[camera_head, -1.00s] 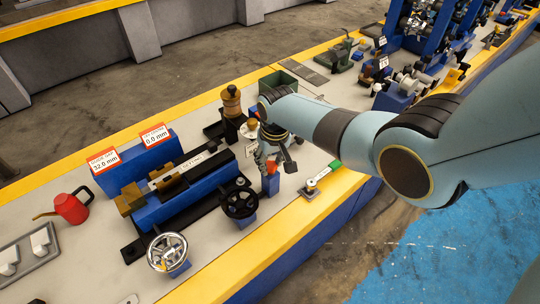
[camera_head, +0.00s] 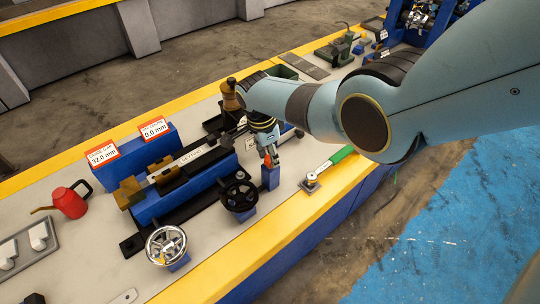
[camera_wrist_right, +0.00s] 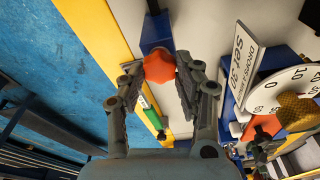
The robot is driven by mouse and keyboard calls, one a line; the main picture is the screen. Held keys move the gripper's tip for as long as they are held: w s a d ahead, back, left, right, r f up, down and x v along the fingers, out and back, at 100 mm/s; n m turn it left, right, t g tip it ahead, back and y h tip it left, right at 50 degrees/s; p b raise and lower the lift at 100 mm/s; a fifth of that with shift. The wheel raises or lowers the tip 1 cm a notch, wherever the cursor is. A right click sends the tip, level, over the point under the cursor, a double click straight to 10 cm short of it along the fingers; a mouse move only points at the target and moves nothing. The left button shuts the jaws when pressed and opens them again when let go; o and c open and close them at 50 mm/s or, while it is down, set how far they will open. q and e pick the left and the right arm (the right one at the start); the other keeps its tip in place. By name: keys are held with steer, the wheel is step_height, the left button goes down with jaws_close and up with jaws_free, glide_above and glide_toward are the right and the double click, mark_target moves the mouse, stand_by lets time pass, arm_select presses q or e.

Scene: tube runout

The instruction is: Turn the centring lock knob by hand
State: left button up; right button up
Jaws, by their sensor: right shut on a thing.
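The red-orange faceted knob (camera_head: 267,161), which I take as the centring lock knob, stands on a small blue post (camera_head: 270,178) near the bench's front edge. In the right wrist view the knob (camera_wrist_right: 160,66) sits between the fingertips. My right gripper (camera_head: 269,154) reaches down over the knob and is shut on it; it also shows in the right wrist view (camera_wrist_right: 161,76). The fingers partly hide the knob in the head view. My left gripper is not in view.
A black handwheel (camera_head: 239,196) and a chrome handwheel (camera_head: 166,246) stand left of the knob. A green-handled lever (camera_head: 338,157) lies to its right. A blue fixture (camera_head: 185,199) is behind, with a dial (camera_wrist_right: 284,88) near the gripper. A red can (camera_head: 69,203) is far left.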

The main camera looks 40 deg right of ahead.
steer(key=o, duration=0.9)
steer(key=shift+r, duration=0.1)
step_height(320, 180, up, 2)
steer(key=shift+p, duration=1.1)
